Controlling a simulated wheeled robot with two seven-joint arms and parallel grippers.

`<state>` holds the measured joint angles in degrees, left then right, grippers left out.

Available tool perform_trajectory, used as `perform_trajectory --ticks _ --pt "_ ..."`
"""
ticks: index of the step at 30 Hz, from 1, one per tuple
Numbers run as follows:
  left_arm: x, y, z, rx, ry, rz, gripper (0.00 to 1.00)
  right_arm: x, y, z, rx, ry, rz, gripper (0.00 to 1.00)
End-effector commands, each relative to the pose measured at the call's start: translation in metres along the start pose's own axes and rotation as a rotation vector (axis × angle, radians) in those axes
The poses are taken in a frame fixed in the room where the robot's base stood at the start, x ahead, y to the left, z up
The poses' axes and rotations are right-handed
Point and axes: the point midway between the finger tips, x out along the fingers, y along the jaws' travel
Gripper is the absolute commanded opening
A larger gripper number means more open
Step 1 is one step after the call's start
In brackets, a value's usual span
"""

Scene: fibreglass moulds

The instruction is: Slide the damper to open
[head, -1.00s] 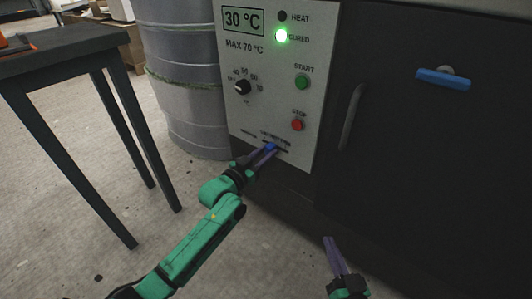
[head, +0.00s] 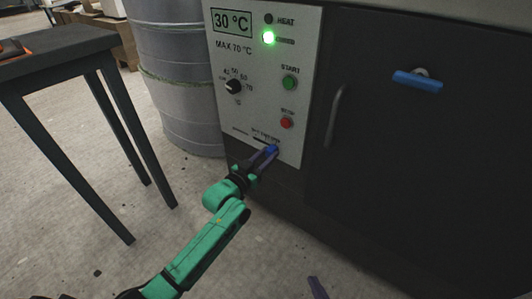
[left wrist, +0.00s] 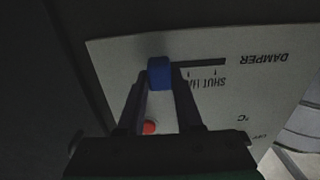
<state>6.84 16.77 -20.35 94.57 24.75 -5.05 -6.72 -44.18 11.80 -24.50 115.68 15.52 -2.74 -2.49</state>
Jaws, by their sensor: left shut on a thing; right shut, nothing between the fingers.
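The damper is a small blue slider knob (head: 271,149) low on the white control panel (head: 228,118). In the left wrist view the knob (left wrist: 160,72) sits at the left end of the visible dark slot (left wrist: 203,64), which is the right side in the head view. The words DAMPER, SHUT and part of HALF show upside down; lettering further left is hidden by the fingers. My left gripper (head: 268,155) is shut on the knob, with a finger on each side. Only a purple fingertip of my right gripper (head: 317,288) shows at the bottom edge of the head view; it is shut and empty.
The panel has a dial (head: 234,87), a green START button (head: 289,82), a red STOP button (head: 287,123) and a lit green lamp (head: 268,38). A dark door with a blue handle (head: 417,81) is right. A grey drum (head: 180,90) and a dark table (head: 60,50) stand left.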

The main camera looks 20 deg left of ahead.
Motion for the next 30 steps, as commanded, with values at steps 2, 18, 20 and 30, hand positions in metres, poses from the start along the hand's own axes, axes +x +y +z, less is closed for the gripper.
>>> perform_trajectory --ticks 2,18,20,30 --pt "0.000 0.004 0.003 -0.004 -0.003 0.007 0.00 0.000 0.000 0.000 0.000 0.000 0.000 0.00" --pt "0.000 0.003 0.002 -0.003 -0.002 0.006 0.65 0.000 -0.001 0.000 0.001 0.002 -0.001 0.00" --pt "-0.002 0.003 0.001 -0.003 -0.002 0.005 0.65 0.000 -0.001 -0.001 0.001 0.001 -0.001 0.00" --pt "-0.073 0.003 -0.002 -0.002 -0.009 0.006 0.65 -0.012 -0.012 -0.036 -0.018 -0.040 -0.003 0.00"
